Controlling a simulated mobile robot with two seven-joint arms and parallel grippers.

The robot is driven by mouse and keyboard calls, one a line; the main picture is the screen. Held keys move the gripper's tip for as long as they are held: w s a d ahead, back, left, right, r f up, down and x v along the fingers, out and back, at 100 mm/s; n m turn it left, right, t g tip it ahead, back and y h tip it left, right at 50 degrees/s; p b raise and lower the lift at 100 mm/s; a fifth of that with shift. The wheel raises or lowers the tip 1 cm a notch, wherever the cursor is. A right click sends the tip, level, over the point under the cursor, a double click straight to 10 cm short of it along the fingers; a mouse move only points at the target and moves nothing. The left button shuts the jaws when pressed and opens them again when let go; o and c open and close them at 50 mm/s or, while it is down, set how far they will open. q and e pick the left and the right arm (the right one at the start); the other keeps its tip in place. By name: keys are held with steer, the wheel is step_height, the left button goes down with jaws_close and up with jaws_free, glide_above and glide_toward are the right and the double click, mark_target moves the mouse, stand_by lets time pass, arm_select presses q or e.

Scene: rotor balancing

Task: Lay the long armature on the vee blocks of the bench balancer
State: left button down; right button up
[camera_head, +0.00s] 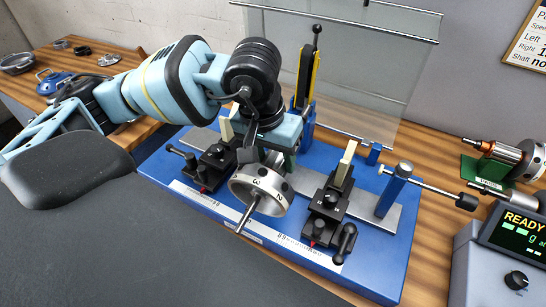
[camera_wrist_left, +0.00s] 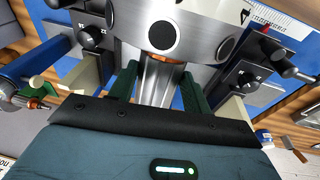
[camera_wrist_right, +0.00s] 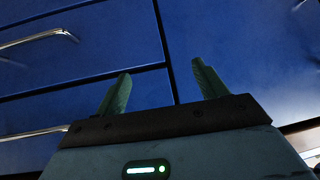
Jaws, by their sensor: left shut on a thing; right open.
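My left gripper (camera_head: 272,152) is shut on the shaft of a steel rotor with a numbered disc (camera_head: 262,188), held tilted above the bench balancer (camera_head: 375,250). In the left wrist view the shaft sits between the green fingers (camera_wrist_left: 158,88), with the disc (camera_wrist_left: 190,25) beyond. I cannot tell whether this rotor is the long armature. The balancer's two black supports, left (camera_head: 208,165) and right (camera_head: 328,205), have pale uprights; the rotor is between them in the picture. Their vees are not clear. My right gripper (camera_wrist_right: 161,75) is open and empty, facing blue drawers.
A copper-ended armature (camera_head: 482,144) lies on a green PASS cradle (camera_head: 478,170) at right. A READY display (camera_head: 515,230) stands in front of it. A clear shield (camera_head: 345,70) rises behind the balancer. A blue post with a rod (camera_head: 395,188) stands right of the supports.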

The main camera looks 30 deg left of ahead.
arm_select(q)
steer(key=shift+w+r+n, duration=0.35)
steer(key=shift+r+n, duration=0.2)
steer(key=shift+n, duration=0.05)
arm_select(e)
steer(key=shift+o, duration=1.1)
steer(key=shift+w+r, duration=0.1)
steer(key=shift+r, duration=0.05)
arm_select(q)
steer(key=w+r+n, duration=0.1)
steer(key=r+n, duration=0.1)
steer(key=w+r+n+t+h, duration=0.1)
steer(key=n, duration=0.2)
steer(key=w+r+n+t, duration=0.1)
steer(key=r+n, duration=0.1)
steer(key=shift+w+a+r+n+p, duration=0.1)
steer(key=shift+a+r+n+p, duration=0.05)
steer(key=shift+r+n+p, duration=0.15)
step_height(320, 180, up, 7)
steer(key=w+n+t+y, duration=0.2)
steer(key=n+t, duration=0.2)
steer(key=n, duration=0.5)
steer(key=shift+w+a, duration=0.25)
steer(key=shift+a, duration=0.2)
arm_select(e)
steer(key=shift+w+d+r, duration=0.15)
steer(key=shift+w+r, duration=0.4)
steer(key=shift+r, duration=0.05)
